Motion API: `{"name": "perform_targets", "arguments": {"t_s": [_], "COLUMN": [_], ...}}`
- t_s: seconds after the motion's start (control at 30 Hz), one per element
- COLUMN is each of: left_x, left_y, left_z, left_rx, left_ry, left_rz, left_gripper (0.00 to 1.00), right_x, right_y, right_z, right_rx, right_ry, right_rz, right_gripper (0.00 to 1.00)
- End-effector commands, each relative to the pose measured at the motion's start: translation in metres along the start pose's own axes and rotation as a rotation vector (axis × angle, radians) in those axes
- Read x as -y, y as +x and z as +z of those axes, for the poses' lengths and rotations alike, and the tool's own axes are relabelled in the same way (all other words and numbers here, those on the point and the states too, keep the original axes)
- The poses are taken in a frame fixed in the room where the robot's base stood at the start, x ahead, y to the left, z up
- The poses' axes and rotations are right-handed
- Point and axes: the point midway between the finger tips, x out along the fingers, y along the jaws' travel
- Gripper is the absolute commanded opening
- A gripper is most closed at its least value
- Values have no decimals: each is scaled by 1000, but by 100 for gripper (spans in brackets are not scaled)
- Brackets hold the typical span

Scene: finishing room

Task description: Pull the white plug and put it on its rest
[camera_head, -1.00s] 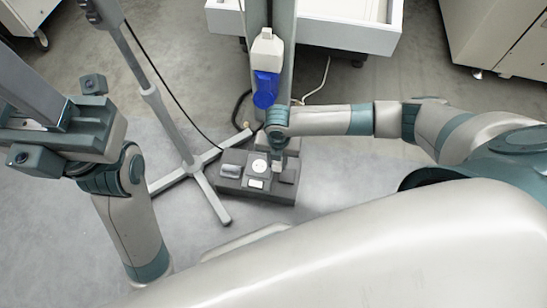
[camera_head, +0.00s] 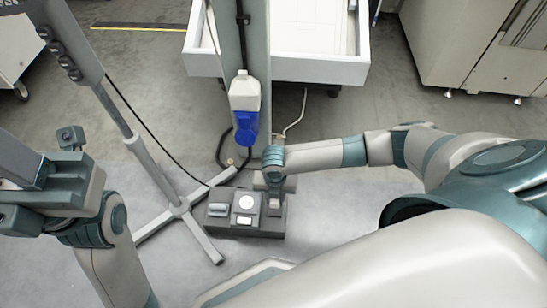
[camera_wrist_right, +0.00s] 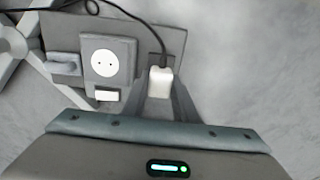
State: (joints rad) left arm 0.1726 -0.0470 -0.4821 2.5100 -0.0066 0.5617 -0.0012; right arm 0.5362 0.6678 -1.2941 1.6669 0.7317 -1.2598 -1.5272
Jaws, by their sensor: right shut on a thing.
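The white plug (camera_wrist_right: 160,82) is between the fingers of my right gripper (camera_wrist_right: 161,90), which is shut on it. A black cable runs to it from the upper left. The plug is over the dark pad (camera_wrist_right: 155,62) at the right of the grey block; whether it touches is unclear. The round white socket (camera_wrist_right: 104,64) is empty, left of the plug; it also shows in the head view (camera_head: 245,203). In the head view my right gripper (camera_head: 275,203) points down over the block's right part. My left gripper (camera_head: 45,180) is open and empty, at the left edge.
The grey block (camera_head: 232,230) also bears a grey part (camera_head: 218,210) and a white label (camera_head: 243,220). A stand (camera_head: 177,207) with splayed legs is to its left. A post with a white and blue unit (camera_head: 245,105) rises behind. The floor to the right is clear.

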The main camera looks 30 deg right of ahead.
Motion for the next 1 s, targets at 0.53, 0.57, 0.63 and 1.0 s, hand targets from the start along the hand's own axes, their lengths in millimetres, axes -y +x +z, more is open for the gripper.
{"name": "perform_targets", "arguments": {"t_s": [0.53,0.57,0.63,1.0], "left_x": [0,0,0,-1], "left_y": [-4,-5,-6,-15], "left_z": [0,0,-1,-2], "left_rx": [0,0,0,0], "left_ry": [0,0,0,0], "left_rz": [0,0,0,0], "left_gripper": [31,31,31,31], "right_x": [0,0,0,0], "right_y": [8,10,13,32], "right_z": [0,0,0,-1], "right_rx": [0,0,0,-1], "right_ry": [0,0,0,-1], "right_rz": [0,0,0,0], "right_gripper": [0,0,0,0]}}
